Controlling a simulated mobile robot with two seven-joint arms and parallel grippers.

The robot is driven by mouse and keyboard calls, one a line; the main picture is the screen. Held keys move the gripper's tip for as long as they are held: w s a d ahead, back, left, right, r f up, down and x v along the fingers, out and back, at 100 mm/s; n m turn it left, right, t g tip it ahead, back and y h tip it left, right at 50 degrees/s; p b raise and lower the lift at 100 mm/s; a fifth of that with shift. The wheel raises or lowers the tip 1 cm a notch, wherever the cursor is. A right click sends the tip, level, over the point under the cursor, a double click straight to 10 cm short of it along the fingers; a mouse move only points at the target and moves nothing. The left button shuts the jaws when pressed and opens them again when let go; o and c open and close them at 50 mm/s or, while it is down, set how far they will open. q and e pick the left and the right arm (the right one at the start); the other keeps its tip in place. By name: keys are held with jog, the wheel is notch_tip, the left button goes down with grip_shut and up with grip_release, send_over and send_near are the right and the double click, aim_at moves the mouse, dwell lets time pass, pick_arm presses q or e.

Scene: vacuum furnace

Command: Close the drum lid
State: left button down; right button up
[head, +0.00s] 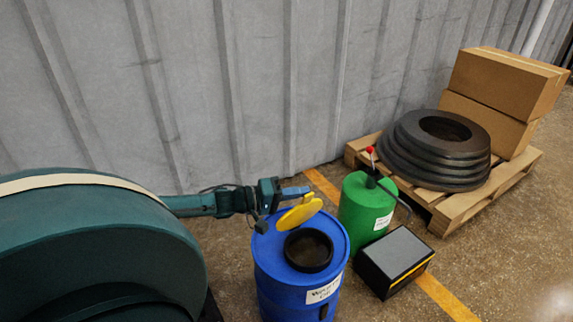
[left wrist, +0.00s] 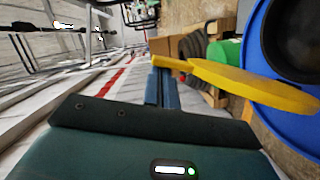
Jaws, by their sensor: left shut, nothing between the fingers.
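The blue drum (head: 275,270) stands upright beside the large dark green rounded body. Its round black opening (head: 308,251) is uncovered on top. The yellow lid (head: 299,213) stands tilted up at the far edge of the opening. My left gripper (head: 308,190) is shut and empty, with its fingertips at the raised upper edge of the lid. In the left wrist view the blue fingers (left wrist: 163,85) are together beside the yellow lid (left wrist: 250,85), and the drum top (left wrist: 257,60) shows at the right. I cannot tell whether the fingers touch the lid. My right gripper is not in view.
A green can (head: 362,215) with a red-tipped lever and a dark box (head: 394,262) stand right of the drum. A wooden pallet (head: 455,212) carries stacked black rings (head: 436,165) and cardboard boxes (head: 505,82). A corrugated wall (head: 285,85) runs behind.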

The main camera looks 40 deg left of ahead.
pick_arm(q)
jog(key=s+d+f+m+p, duration=0.2)
jog(key=d+m+p, duration=0.1)
jog(key=d+p, duration=0.2)
jog(key=m+y, duration=0.2)
jog(key=m, duration=0.2)
send_over(327, 272)
jog(key=a, duration=0.2)
notch_tip(327, 272, down, 6)
jog(key=f+m, duration=0.1)
jog(key=f, duration=0.1)
jog(key=s+d+f+m+y+b, duration=0.1)
jog(key=f, duration=0.1)
jog(key=d+f+m, duration=0.1)
jog(key=shift+s+d+f+y, duration=0.2)
jog(key=shift+f+y, duration=0.2)
jog(key=shift+d+f+b, duration=0.15)
jog(key=shift+f+b, duration=0.5)
jog(key=shift+f, duration=0.3)
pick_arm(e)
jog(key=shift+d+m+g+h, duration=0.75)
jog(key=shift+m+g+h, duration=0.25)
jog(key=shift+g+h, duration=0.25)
pick_arm(q)
jog(key=shift+s+f, duration=0.1)
